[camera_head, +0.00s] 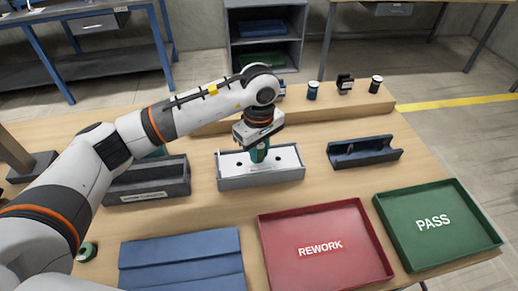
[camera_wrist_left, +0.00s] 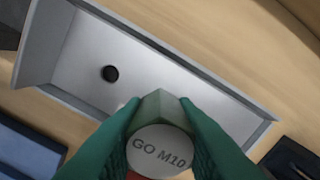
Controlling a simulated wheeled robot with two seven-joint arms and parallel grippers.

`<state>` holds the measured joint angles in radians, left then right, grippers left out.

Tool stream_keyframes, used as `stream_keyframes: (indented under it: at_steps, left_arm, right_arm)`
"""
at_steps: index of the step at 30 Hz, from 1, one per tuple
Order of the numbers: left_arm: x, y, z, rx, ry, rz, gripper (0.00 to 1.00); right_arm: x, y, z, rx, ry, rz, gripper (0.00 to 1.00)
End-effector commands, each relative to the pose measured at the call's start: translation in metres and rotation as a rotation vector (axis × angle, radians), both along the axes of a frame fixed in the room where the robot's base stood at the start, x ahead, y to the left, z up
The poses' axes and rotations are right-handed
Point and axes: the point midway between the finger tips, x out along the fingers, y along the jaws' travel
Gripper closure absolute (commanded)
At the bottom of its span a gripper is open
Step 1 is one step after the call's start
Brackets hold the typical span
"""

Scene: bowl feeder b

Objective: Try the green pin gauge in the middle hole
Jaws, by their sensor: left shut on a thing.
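My left gripper (camera_head: 260,152) is over the middle of the light metal plate in a grey holder (camera_head: 232,183). Its teal fingers are shut on the green pin gauge (camera_wrist_left: 160,108), whose round grey end reads "GO M10". In the left wrist view the plate (camera_wrist_left: 85,55) lies beyond the gauge, with one dark hole (camera_wrist_left: 110,73) clear to its left. The gauge and fingers cover the plate's middle. The pin's lower end is hidden, so I cannot tell whether it is in a hole or above it. My right gripper is not in view.
A dark labelled bin (camera_head: 150,193) stands left of the holder, and a dark blue rack (camera_head: 365,157) right of it. In front are a blue tray (camera_head: 180,265), a red REWORK tray (camera_head: 325,275) and a green PASS tray (camera_head: 440,250), both empty. Small items, including a blue one (camera_head: 313,91), stand along the back ledge.

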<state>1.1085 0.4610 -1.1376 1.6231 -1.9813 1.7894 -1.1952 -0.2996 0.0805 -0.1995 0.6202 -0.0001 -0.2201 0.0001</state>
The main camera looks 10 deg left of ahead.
Motion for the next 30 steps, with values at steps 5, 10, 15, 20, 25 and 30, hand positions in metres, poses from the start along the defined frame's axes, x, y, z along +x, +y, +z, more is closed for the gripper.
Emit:
stream_keyframes:
  at_steps: [5,10,15,20,25,30]
  left_arm:
    - [0.0001,0.0002,-0.0033,0.0,0.0,0.0,0.99]
    - [0.0001,0.0001,-0.0059,0.0,0.0,0.0,0.99]
    - [0.0001,0.0001,-0.0077,0.0,0.0,0.0,0.99]
    - [0.0001,0.0001,-0.0074,0.0,0.0,0.0,0.99]
    - [0.0001,0.0001,-0.0074,0.0,0.0,0.0,0.99]
    - [0.0001,0.0001,-0.0074,0.0,0.0,0.0,0.99]
  right_arm:
    - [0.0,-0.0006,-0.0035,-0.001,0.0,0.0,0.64]
    - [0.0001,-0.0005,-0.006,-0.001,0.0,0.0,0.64]
    - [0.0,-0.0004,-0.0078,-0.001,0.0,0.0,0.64]
    - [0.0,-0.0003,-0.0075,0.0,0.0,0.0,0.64]
    - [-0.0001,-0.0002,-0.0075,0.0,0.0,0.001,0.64]
    - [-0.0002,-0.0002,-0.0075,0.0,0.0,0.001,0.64]
